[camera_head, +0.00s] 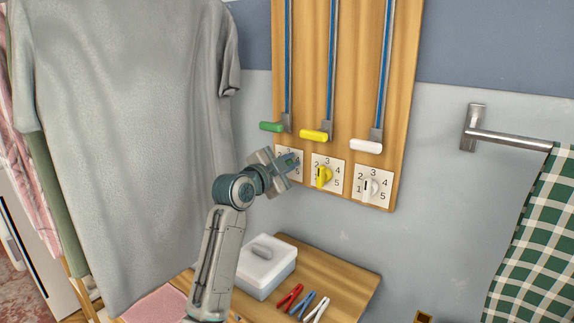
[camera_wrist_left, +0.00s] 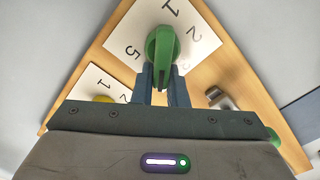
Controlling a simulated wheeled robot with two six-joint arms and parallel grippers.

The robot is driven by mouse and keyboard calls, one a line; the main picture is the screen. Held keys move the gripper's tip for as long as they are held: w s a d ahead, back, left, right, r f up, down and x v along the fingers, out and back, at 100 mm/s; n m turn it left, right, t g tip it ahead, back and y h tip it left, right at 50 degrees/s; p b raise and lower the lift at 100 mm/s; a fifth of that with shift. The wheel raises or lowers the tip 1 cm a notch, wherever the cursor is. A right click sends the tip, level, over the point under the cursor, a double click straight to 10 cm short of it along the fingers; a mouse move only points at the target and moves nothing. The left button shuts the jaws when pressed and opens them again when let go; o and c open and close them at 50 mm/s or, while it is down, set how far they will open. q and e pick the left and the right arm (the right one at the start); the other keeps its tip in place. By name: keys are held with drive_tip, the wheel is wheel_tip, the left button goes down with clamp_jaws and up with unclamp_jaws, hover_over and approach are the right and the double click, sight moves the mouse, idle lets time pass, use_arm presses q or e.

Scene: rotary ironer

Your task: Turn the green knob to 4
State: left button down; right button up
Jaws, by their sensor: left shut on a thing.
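The green knob (camera_wrist_left: 162,45) sits on a white dial plate (camera_wrist_left: 200,38) on the wooden board. In the left wrist view, the digits 1, 2 and 5 show around it; the other digits are hidden. My left gripper (camera_wrist_left: 161,78) is shut on the green knob, with a finger on either side. In the head view, my left gripper (camera_head: 288,162) covers the green knob and most of its plate, leaving only a bit of the plate visible. I cannot tell which number the knob points at. My right gripper is not in view.
A yellow knob (camera_head: 324,177) and a white knob (camera_head: 371,188) are on plates to the right. Green (camera_head: 271,127), yellow (camera_head: 314,135) and white (camera_head: 366,146) slider handles are above. A grey shirt (camera_head: 125,130) hangs left. A lidded box (camera_head: 266,266) and several pegs (camera_head: 303,301) lie below.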

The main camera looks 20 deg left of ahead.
use_arm(q)
drive_tip(key=shift+d+f+m, duration=0.1)
drive_tip(key=shift+f+m, duration=0.15)
drive_tip(key=shift+m, duration=0.65)
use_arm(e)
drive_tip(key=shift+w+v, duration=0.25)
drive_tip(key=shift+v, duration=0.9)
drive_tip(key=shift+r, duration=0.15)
use_arm(q)
drive_tip(key=c, duration=1.4)
unclamp_jaws()
drive_tip(key=shift+c, duration=0.2)
